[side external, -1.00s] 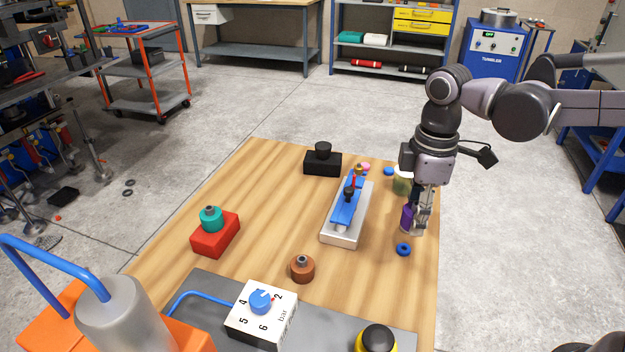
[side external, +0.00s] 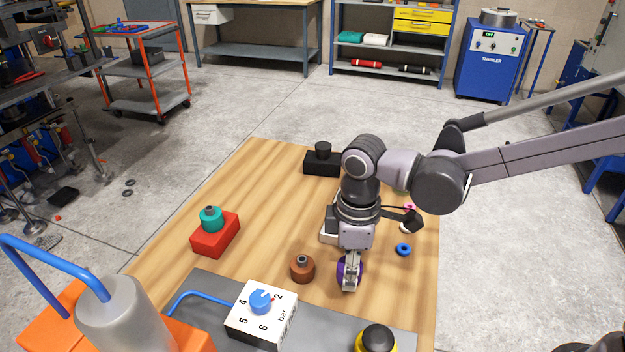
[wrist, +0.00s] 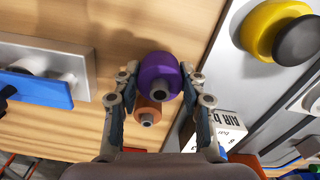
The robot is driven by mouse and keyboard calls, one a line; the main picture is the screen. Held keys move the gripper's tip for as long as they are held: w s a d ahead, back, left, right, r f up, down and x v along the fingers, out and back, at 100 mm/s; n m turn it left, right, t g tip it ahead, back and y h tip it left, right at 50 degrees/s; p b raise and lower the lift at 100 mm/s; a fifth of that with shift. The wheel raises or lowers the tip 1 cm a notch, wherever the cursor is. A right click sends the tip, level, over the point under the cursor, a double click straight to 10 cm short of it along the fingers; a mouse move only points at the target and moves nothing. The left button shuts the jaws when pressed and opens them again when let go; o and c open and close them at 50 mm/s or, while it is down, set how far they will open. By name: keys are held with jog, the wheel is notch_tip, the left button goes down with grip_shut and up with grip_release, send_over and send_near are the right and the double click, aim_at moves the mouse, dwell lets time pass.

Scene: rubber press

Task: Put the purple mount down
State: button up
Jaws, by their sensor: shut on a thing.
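The purple mount (side external: 341,269) is between the fingers of my gripper (side external: 349,284), over the front right part of the wooden table (side external: 270,210). In the wrist view the round purple mount (wrist: 160,72), with a dark metal stud, sits between both fingertips of my gripper (wrist: 159,78), which is shut on it. I cannot tell whether its base touches the wood. A brown mount (side external: 303,269) stands just to its left. The brown mount (wrist: 147,110) also shows in the wrist view, partly hidden by the purple one.
A dial box (side external: 262,312) and a yellow-black button (side external: 377,339) stand on the grey front plate. A red block (side external: 215,236) carries a teal mount (side external: 210,218). A black block (side external: 322,164) is at the back. A blue ring (side external: 404,249) lies right. My arm mostly hides the blue-levered fixture (wrist: 35,85).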

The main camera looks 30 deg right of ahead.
jog(key=shift+f, duration=1.55)
jog(key=shift+f, duration=0.15)
jog(key=o, duration=1.2)
jog(key=shift+o, duration=0.2)
